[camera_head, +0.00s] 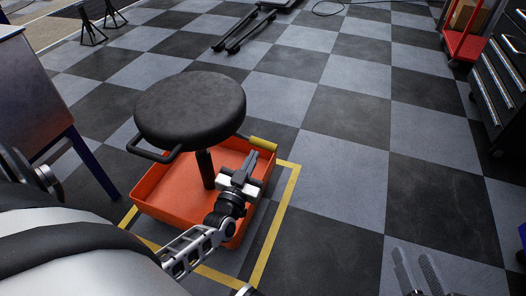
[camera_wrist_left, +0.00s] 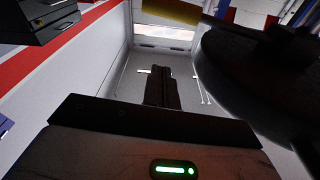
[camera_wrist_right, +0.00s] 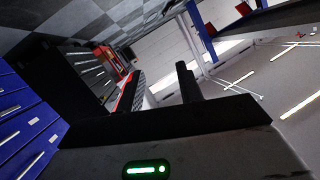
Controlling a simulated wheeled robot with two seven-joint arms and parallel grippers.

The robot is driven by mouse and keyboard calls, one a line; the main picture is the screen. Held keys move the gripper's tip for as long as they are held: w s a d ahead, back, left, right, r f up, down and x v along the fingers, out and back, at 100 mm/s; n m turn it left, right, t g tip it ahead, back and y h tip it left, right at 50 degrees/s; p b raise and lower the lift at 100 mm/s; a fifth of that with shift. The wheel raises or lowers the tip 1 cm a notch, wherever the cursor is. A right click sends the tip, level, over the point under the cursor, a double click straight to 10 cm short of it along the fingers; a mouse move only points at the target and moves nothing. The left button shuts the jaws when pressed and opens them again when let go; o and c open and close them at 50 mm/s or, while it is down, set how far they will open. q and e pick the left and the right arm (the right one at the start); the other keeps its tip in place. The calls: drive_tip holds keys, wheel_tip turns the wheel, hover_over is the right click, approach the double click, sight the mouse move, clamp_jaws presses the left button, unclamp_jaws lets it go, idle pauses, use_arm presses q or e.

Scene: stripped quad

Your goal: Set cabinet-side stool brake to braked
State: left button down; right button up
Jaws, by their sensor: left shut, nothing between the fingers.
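The stool has a round black seat (camera_head: 190,108) on a dark post, above an orange tray-like base (camera_head: 165,190). A black loop handle (camera_head: 150,152) sticks out under the seat's left side. A yellow bar (camera_head: 263,143), perhaps the brake lever, sits at the tray's back right rim; a yellow piece (camera_wrist_left: 172,11) also shows at the top of the left wrist view. My left gripper (camera_head: 249,161) is shut and empty, over the tray's right side, just below the yellow bar. Contact cannot be told. My right gripper (camera_head: 416,268) is open and empty over the floor at bottom right.
Yellow tape (camera_head: 275,225) marks the floor around the stool. A dark drawer cabinet (camera_head: 500,75) and a red cart (camera_head: 465,40) stand at the right. A blue-legged table (camera_head: 40,90) is at the left. The checkered floor between is clear.

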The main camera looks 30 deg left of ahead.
sight(262, 144)
use_arm(q)
drive_tip(key=shift+r, duration=0.1)
